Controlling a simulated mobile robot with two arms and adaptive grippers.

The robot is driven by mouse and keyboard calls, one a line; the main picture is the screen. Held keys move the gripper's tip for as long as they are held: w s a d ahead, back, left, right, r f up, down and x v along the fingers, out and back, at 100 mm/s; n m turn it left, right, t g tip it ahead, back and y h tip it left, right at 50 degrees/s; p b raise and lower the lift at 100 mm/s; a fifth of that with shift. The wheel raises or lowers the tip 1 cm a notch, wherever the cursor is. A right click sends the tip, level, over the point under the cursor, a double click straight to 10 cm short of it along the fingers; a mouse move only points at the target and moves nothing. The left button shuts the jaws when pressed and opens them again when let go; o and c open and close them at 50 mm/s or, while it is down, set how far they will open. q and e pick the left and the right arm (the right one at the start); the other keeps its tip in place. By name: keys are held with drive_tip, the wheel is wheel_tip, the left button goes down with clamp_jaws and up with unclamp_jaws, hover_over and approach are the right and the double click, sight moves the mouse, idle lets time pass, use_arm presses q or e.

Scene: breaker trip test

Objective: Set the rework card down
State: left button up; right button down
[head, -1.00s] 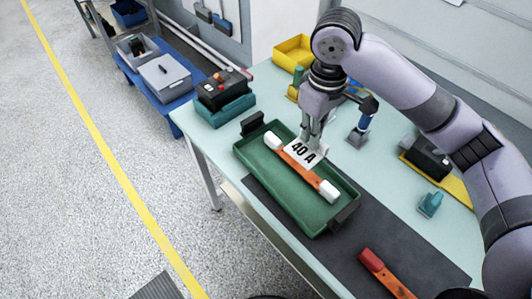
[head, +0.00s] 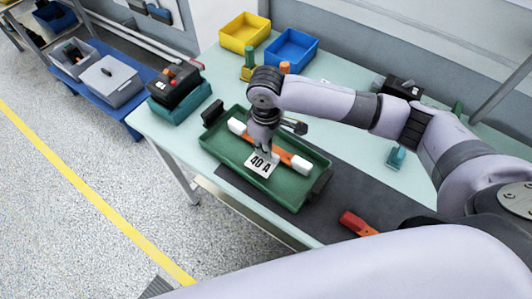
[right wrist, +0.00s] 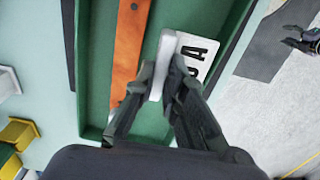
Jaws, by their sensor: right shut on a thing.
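The rework card (head: 260,166) is white and reads "40 A". It is over the near side of the green tray (head: 308,187), beside an orange bar with white ends (head: 285,156). My right gripper (head: 267,152) is shut on the card from above. In the right wrist view, the fingertips (right wrist: 164,82) pinch the card's white upright part, and its printed face (right wrist: 197,55) shows to the right. I cannot tell whether the card touches the tray floor. A dark jointed thing at the right wrist view's right edge may be my left gripper (right wrist: 304,40); its jaws are unclear.
A dark mat (head: 375,194) lies under and right of the tray, with a red-ended orange handle (head: 356,223) on it. A black device on a teal base (head: 180,92) stands left. Yellow (head: 244,33) and blue (head: 292,49) bins stand behind. Free table lies right of the tray.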

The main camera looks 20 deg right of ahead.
wheel_tip(320, 180, down, 4)
drive_tip(key=shift+f+p, duration=0.2)
drive_tip(key=shift+p, duration=0.1)
drive_tip(key=c, duration=1.9)
unclamp_jaws()
drive_tip(key=shift+f, duration=0.1)
drive_tip(key=shift+c, duration=0.2)
wheel_tip(320, 180, up, 12)
drive_tip(key=shift+r+b, duration=0.15)
drive_tip(key=shift+b, duration=0.95)
